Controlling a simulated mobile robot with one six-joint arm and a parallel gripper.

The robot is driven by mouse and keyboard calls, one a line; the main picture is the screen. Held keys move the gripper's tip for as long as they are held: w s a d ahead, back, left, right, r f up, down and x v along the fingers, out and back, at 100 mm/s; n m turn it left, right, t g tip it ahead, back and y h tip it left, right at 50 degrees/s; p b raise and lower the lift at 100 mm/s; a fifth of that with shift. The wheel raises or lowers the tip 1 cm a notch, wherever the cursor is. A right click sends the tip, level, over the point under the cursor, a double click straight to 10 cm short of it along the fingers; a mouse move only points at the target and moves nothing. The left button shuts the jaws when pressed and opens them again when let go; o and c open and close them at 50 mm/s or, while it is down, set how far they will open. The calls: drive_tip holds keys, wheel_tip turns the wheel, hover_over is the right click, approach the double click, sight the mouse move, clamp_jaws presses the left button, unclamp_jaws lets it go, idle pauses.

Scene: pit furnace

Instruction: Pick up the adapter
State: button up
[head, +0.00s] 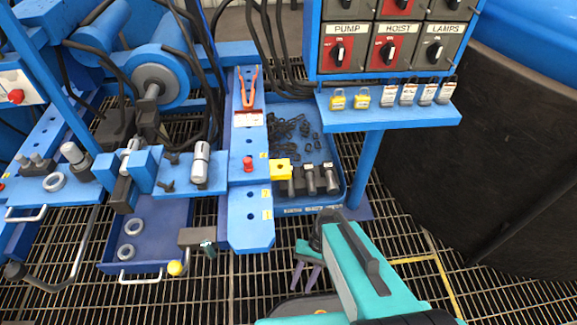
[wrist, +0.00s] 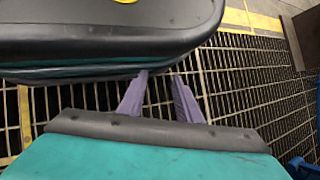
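I cannot tell for certain which thing is the adapter. In the head view, several dark cylindrical pieces with grey tops (head: 312,181) stand in the near part of the blue tray (head: 308,207). A yellow block with a dark hole (head: 281,169) sits at the tray's left edge, beside them. My gripper (head: 304,288) is below and in front of the tray, apart from it, over the floor grating. In the wrist view, its two purple fingers (wrist: 160,76) are spread with only grating between them. No tray or loose piece shows there.
A blue bench plate (head: 250,218) borders the tray on the left. A blue post (head: 364,170) and a shelf with padlocks (head: 390,108) stand at its right, under a switch panel (head: 388,45). A large dark tank (head: 480,170) fills the right. Open grating lies in front.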

drive_tip(key=s+d+r+h+p, duration=0.1)
drive_tip(key=d+r+p, duration=0.2)
drive_tip(key=r+p, duration=0.7)
drive_tip(key=d+r+n+h+p, duration=0.1)
drive_tip(key=d+r+h+p, duration=0.1)
drive_tip(key=r+p, duration=0.9)
drive_tip(key=s+d+r+n+t+h+p, duration=0.1)
drive_tip(key=d+r+p, duration=0.2)
drive_tip(key=r+p, duration=0.7)
drive_tip(key=p, duration=0.7)
drive_tip(key=shift+s+d+r, duration=0.3)
drive_tip(key=shift+d+r, duration=0.1)
